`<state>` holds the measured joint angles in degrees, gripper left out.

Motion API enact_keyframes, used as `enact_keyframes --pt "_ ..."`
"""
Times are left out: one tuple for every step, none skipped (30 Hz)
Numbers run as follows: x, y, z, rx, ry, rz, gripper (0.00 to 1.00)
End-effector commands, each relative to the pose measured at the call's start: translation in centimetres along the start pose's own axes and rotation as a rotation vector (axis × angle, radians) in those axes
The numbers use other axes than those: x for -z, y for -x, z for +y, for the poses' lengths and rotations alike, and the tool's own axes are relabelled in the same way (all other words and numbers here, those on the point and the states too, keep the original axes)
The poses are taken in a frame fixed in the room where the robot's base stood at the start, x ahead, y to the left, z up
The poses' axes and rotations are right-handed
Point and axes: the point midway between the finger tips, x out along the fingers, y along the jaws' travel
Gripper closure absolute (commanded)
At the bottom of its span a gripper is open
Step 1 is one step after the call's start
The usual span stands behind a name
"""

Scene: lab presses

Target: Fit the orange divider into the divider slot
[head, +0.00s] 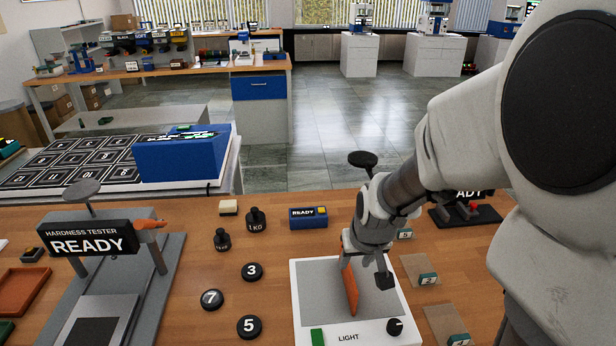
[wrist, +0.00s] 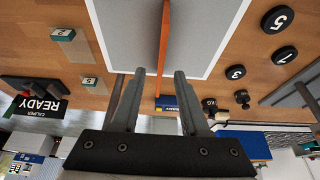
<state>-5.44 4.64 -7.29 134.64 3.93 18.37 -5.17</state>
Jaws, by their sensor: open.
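The orange divider (head: 350,290) is a thin plate standing on edge over the grey top of the white box marked LIGHT (head: 375,331). My gripper (head: 366,270) is open above that box, pointing down, with the divider close to its left finger in the head view. In the wrist view the divider (wrist: 165,40) shows as a narrow orange strip lined up with the gap between the two open fingers (wrist: 158,73). I cannot tell whether a finger touches it. I cannot make out a divider slot in either view.
Numbered black discs (head: 251,271) and dark weights (head: 256,220) stand left of the light box. The hardness tester (head: 110,245) and a reddish tray (head: 22,290) are further left. A blue READY device (head: 308,217) is behind; cards with green tags (head: 428,279) lie right.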

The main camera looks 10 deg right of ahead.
Motion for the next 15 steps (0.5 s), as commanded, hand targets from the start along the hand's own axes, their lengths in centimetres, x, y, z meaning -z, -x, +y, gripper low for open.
enact_keyframes --pt "-0.1 -1.1 0.0 -0.001 -0.002 -0.004 0.55" --pt "-0.1 -1.6 0.1 -0.001 -0.001 -0.004 0.55" --pt "-0.1 -2.2 0.1 -0.001 -0.001 -0.003 0.55" --pt "-0.1 -2.6 0.1 -0.001 -0.002 -0.002 0.55" --pt "-0.1 -2.9 0.0 -0.001 -0.002 -0.003 0.55" --pt "0.0 -3.3 0.0 0.0 -0.001 -0.002 0.55" --pt "0.0 -3.6 0.0 0.0 0.0 0.0 0.55" --pt "0.0 -3.8 0.0 0.0 0.0 0.0 0.55" --pt "0.0 -4.0 0.0 0.0 0.0 0.0 0.55" --pt "0.0 -4.1 0.0 0.0 0.0 0.0 0.55" --pt "0.0 -4.2 0.0 0.0 0.0 0.0 0.55" --pt "0.0 -4.3 0.0 0.0 -0.001 0.001 0.55" --pt "0.1 -4.4 0.0 0.0 -0.001 0.001 0.55" --pt "0.1 -4.6 0.0 0.0 -0.001 0.001 0.55" --pt "0.1 -5.0 0.0 0.0 -0.001 0.0 0.55"
